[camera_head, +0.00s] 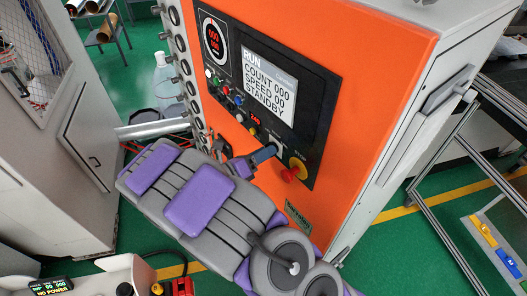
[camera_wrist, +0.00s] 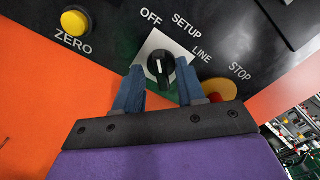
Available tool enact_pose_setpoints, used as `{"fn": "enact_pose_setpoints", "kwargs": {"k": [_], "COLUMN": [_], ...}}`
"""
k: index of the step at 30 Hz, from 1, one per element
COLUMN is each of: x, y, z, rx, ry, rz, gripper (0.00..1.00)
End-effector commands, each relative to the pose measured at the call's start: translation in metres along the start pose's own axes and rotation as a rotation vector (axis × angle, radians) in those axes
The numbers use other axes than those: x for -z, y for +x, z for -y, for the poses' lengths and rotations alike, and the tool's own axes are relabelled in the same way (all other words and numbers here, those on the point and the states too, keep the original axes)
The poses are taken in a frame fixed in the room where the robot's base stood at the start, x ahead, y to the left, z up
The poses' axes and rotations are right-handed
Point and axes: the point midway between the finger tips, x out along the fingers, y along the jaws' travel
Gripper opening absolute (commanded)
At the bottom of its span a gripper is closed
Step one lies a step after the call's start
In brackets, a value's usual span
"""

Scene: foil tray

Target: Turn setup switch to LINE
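The setup switch (camera_wrist: 160,66) is a black rotary knob with a white mark, on a pale square plate in the wrist view. The labels OFF, SETUP and LINE (camera_wrist: 201,57) run around its upper and right side. The knob's ridge looks roughly upright in the picture; which label it points at is hard to tell. My gripper (camera_wrist: 159,72) is open, its two blue fingers either side of the knob with gaps visible. In the head view my gripper (camera_head: 264,154) is at the panel's lower part, and the arm and fingers largely hide the switch.
A red STOP button (camera_wrist: 214,98) on a yellow base sits close by the right finger. A yellow ZERO button (camera_wrist: 75,22) is up left. The display (camera_head: 270,84) reads RUN, COUNT 000, SPEED 00, STANDBY. The panel is on an orange cabinet (camera_head: 375,70).

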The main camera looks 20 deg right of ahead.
Motion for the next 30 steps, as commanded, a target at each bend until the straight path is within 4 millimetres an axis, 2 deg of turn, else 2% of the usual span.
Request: {"fn": "enact_pose_setpoints", "kwargs": {"k": [10, 23, 30], "x": [-0.0002, 0.0, 0.0001], "y": [0.0031, 0.0035, 0.0037], "z": [-0.0007, -0.0013, -0.0026], "rx": [-0.001, -0.001, -0.002], "ry": [-0.001, -0.002, -0.002], "rz": [0.002, 0.001, 0.0], "gripper": [0.39, 0.0, 0.0]}}
